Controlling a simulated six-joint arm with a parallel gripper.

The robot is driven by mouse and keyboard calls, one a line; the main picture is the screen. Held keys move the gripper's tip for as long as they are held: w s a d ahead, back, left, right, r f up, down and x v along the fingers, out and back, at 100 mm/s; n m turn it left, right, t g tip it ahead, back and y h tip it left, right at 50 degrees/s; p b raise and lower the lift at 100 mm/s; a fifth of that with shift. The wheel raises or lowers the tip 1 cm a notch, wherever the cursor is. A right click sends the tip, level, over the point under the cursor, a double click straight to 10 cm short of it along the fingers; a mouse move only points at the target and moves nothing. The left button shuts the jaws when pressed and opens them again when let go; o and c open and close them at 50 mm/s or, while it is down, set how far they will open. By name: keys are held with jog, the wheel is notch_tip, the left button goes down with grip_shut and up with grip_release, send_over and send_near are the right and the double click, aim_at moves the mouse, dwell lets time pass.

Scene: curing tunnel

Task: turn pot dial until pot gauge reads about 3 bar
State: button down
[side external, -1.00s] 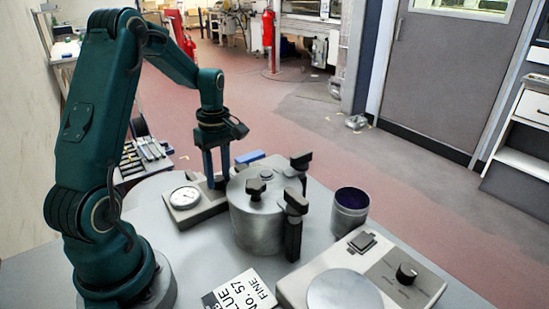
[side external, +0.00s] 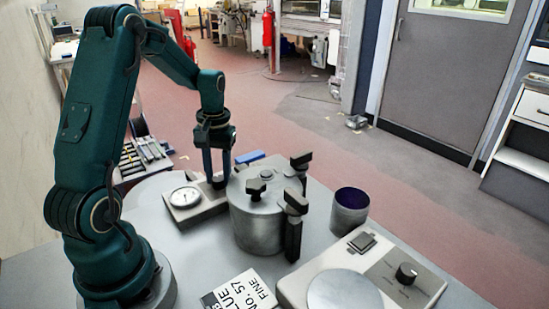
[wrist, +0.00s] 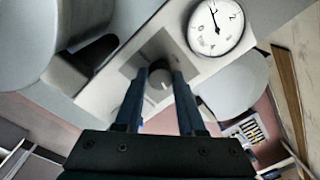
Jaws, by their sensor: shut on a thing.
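My gripper (side external: 218,180) points down beside the metal pressure pot (side external: 256,220). The dial sits on a dark square patch of a pale panel. The round white pot gauge (side external: 186,197) is on the same panel, left of the fingers in the side view. It shows larger in the wrist view (wrist: 217,27), with a dark needle running from the centre toward the upper left of the picture. Its numbers are too small to read surely.
The pot has dark clamp knobs (side external: 295,202) close to my gripper. A dark-mouthed can (side external: 350,210) stands right of the pot. A device with a round plate and black knob (side external: 406,273) and a printed label card (side external: 240,294) are in front.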

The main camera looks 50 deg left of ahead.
aim_at(218, 179)
jog(key=m, duration=1.1)
jog(key=shift+s+m+t, duration=0.1)
jog(key=shift+m+t, duration=0.2)
jog(key=shift+m, duration=1.9)
jog(key=c, duration=0.5)
grip_release()
jog(key=shift+d+r, duration=0.1)
jog(key=shift+r, duration=2.5)
